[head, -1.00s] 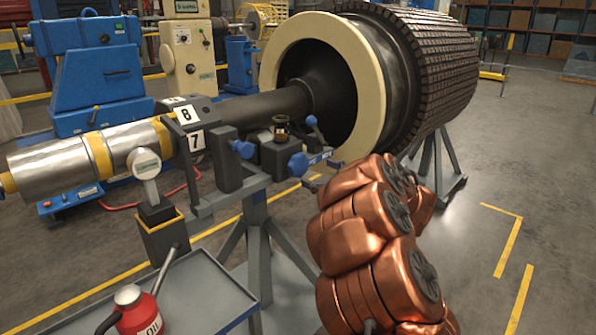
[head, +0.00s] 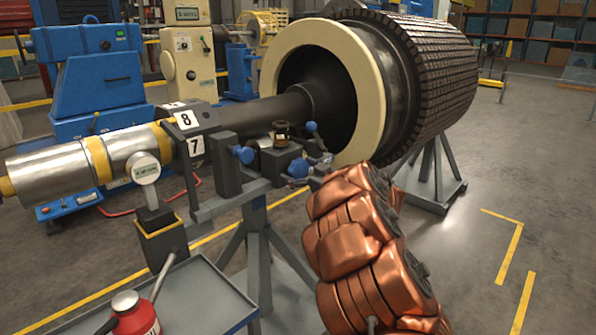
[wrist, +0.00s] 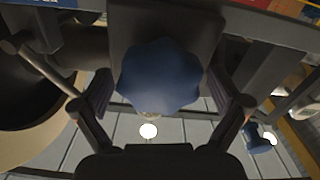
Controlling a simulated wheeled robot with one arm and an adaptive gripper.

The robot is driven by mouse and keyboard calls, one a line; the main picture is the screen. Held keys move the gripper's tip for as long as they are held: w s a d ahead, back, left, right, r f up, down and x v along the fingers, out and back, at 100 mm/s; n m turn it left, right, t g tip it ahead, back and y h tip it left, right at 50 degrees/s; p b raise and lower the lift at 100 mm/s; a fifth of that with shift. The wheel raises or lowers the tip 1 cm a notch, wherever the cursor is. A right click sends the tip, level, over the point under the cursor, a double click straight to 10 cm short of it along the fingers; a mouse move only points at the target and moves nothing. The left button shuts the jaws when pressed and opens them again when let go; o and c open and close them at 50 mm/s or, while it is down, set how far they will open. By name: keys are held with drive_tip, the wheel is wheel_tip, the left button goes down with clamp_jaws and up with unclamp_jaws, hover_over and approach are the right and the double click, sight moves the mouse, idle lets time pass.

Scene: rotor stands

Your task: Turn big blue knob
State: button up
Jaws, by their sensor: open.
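A big blue lobed knob (wrist: 158,77) sits in the middle of the wrist view, on a dark block. My gripper (wrist: 158,100) is open, with one dark finger on each side of the knob. Gaps show between the fingers and the knob, and I cannot tell any contact. In the head view the knob (head: 298,168) is on the front of the stand's head, just left of the end of my copper-coloured arm. The fingers are small and partly hidden there. A second blue knob (head: 243,154) is further left; one also shows at lower right in the wrist view (wrist: 257,138).
The rotor's shaft (head: 255,108) rests by the grey stand (head: 258,240), its large drum (head: 435,60) behind. A small blue ball-ended lever (head: 312,127) and an amber cup (head: 281,133) are close above. A tray (head: 205,295) with a red oil can (head: 133,314) is at lower left.

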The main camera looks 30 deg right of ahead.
drive_tip(key=c, duration=1.2)
drive_tip(key=shift+n, duration=0.3)
drive_tip(key=n+b, duration=0.1)
drive_tip(key=n, duration=0.3)
drive_tip(key=shift+f, duration=0.15)
drive_tip(key=shift+a+n+b, duration=0.1)
drive_tip(key=shift+n+b, duration=0.8)
drive_tip(key=shift+n, duration=1.2)
drive_tip(key=o, duration=1.2)
